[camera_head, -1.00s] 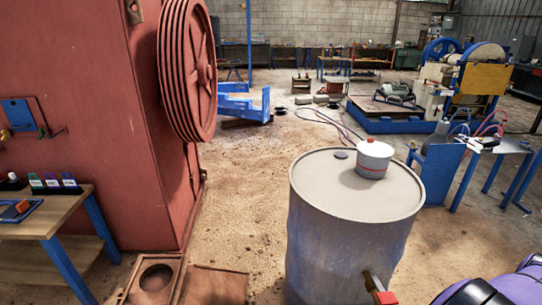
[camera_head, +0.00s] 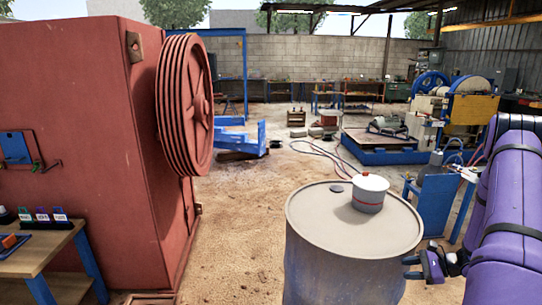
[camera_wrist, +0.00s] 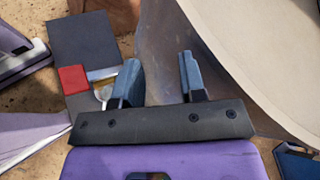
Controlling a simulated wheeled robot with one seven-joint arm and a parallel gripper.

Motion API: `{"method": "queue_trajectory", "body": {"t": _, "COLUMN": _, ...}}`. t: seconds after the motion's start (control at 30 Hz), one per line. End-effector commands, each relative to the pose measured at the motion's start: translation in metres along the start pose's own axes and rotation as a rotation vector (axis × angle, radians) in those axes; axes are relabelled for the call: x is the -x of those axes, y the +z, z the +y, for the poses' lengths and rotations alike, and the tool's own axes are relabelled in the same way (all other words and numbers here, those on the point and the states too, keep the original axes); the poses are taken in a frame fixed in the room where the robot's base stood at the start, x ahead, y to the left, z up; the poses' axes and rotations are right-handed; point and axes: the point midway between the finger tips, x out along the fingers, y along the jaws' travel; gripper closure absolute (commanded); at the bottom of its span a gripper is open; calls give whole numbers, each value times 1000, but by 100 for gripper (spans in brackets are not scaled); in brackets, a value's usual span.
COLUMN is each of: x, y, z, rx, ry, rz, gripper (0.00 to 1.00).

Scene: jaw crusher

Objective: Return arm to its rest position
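My purple arm stands at the right of the head view, and my gripper (camera_head: 408,268) is beside the right side of the grey drum (camera_head: 340,265). In the wrist view my gripper (camera_wrist: 160,78) has its two blue fingers apart, with nothing seen between them. The drum's pale lid edge (camera_wrist: 270,50) is at the right of that view. A red block-like piece (camera_wrist: 73,78) and a silvery piece lie left of the fingers; I cannot tell if they belong to the drum's tap.
A white pot with a red band (camera_head: 370,192) sits on the drum. The red crusher (camera_head: 95,150) with its flywheel (camera_head: 185,105) fills the left. A small table (camera_head: 40,250) holds bottles. A blue stand (camera_head: 430,205) is near my arm. Open floor lies between crusher and drum.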

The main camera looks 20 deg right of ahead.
Motion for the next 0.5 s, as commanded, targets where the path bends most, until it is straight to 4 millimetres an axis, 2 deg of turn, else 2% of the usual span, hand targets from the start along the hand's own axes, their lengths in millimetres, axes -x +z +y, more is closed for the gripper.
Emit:
{"method": "queue_trajectory", "body": {"t": 0.03, "x": -1, "y": 18, "z": -9, "rx": 37, "ry": 32, "rz": 1, "gripper": 62}}
{"method": "queue_trajectory", "body": {"t": 0.17, "x": -4, "y": 57, "z": -26, "rx": 117, "ry": 110, "rz": 4, "gripper": 62}}
{"method": "queue_trajectory", "body": {"t": 0.3, "x": -9, "y": 107, "z": -41, "rx": 221, "ry": 205, "rz": 13, "gripper": 62}}
{"method": "queue_trajectory", "body": {"t": 0.5, "x": -15, "y": 184, "z": -53, "rx": 385, "ry": 347, "rz": 33, "gripper": 62}}
